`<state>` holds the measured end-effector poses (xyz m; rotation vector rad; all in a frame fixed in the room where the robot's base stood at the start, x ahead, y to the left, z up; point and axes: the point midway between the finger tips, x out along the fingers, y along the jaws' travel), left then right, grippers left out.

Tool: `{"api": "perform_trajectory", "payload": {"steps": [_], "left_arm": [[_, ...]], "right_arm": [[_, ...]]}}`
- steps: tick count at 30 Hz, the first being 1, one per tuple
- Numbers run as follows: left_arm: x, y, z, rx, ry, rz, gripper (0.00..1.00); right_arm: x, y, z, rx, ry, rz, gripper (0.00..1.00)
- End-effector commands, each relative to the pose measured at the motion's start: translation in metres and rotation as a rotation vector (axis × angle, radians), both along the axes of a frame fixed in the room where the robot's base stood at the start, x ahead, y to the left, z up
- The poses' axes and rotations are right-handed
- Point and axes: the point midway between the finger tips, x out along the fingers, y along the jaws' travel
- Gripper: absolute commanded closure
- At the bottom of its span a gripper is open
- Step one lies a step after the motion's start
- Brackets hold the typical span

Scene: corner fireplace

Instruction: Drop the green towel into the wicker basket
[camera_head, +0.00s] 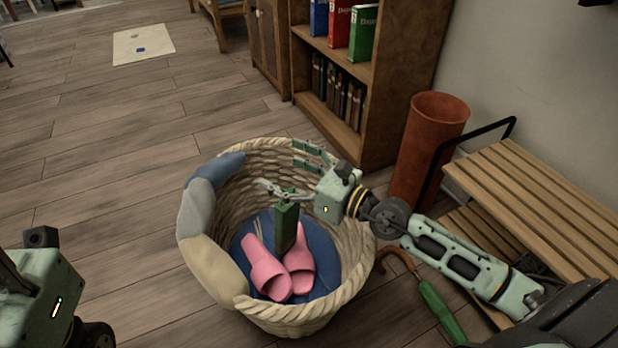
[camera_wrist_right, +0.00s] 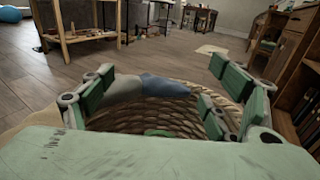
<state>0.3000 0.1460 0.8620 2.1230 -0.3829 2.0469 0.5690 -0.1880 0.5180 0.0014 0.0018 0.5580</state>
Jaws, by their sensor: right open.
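The wicker basket (camera_head: 350,240) stands on the floor in the middle of the head view, with padded cloth over its left rim. A dark green, narrow block-like piece (camera_head: 287,228), which looks like the folded green towel, is upright inside, beside pink slippers. I cannot tell whether it touches the bottom. My right gripper (camera_head: 285,176) is open over the basket, its fingers spread above and around the green piece's top. In the right wrist view its fingers (camera_wrist_right: 155,100) are apart, with a bit of green low between them. Part of my left gripper shows at lower left; its fingers are hidden.
Pink slippers (camera_head: 266,272) lie on a blue pad in the basket. A bookshelf (camera_head: 392,85) is behind.

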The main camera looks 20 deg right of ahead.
Motion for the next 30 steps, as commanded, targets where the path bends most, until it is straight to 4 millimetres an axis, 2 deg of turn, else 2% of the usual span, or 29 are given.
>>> {"api": "perform_trajectory", "payload": {"steps": [19, 24, 30], "left_arm": [[0.0, 0.0, 0.0, 0.0, 0.0, 0.0, 0.6], [0.0, 0.0, 0.0, 0.0, 0.0, 0.0, 0.6], [0.002, -0.001, 0.001, 0.001, 0.005, 0.0, 0.6]], "right_arm": [[-0.064, -0.041, -0.002, -0.007, 0.003, -0.002, 0.19], [-0.073, -0.046, 0.0, -0.002, -0.001, 0.0, 0.19], [-0.074, -0.047, 0.001, 0.002, 0.0, -0.003, 0.19]]}}
